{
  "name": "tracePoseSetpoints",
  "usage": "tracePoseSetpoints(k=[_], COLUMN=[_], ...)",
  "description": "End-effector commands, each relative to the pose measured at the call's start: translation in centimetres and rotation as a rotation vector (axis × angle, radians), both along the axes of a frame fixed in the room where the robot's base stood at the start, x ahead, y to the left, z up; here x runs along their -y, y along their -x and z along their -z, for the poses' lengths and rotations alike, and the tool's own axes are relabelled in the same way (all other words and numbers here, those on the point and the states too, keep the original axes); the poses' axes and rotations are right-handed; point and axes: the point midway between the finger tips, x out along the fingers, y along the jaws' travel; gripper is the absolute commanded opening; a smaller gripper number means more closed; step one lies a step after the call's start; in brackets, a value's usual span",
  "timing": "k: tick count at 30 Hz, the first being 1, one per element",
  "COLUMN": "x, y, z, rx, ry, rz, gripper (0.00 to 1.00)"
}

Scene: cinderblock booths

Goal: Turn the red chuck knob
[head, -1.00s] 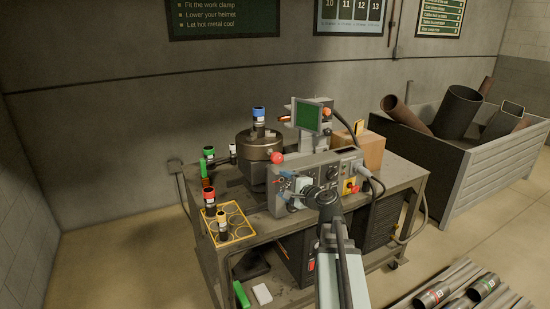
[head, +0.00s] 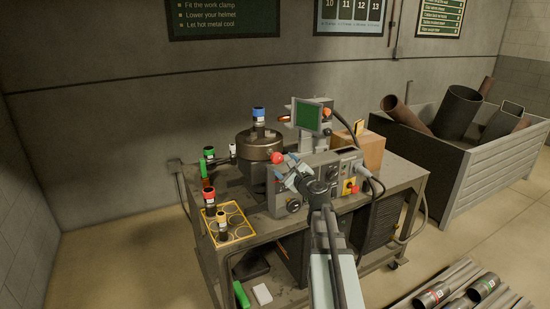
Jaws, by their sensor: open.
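The red chuck knob (head: 277,158) is a round red ball beside the round metal chuck (head: 259,147) on the bench machine. My gripper (head: 283,170) is open, with its fingertips close below and to the right of the knob. I cannot tell whether the fingers touch the knob or stand around it. A can with a blue cap (head: 259,115) stands upright on top of the chuck. My wrist hides part of the grey control box (head: 330,168).
Several capped cans stand at the bench's left, including a red-capped one (head: 209,198) by a yellow-edged rack (head: 238,220). A green screen (head: 308,116) stands behind the control box. A cardboard box (head: 368,150) is at the right. A crate of pipes (head: 440,180) is beyond.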

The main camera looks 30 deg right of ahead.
Motion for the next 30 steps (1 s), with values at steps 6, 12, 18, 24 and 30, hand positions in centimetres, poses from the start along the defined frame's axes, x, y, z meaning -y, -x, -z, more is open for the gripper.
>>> tracePoseSetpoints(k=[6,12,18,24,30], x=[0.1,0.1,0.1,0.0,0.0], y=[-4.3,-7.0,-8.3,-8.6,-8.5], z=[0.0,0.0,0.0,0.0,0.0], rx=[-0.001,0.000,0.000,-0.001,0.000], ry=[0.001,0.002,0.002,0.002,0.002], rz=[-0.001,0.000,0.000,0.001,0.000], gripper=[0.73,0.73,0.73,0.73,0.71])
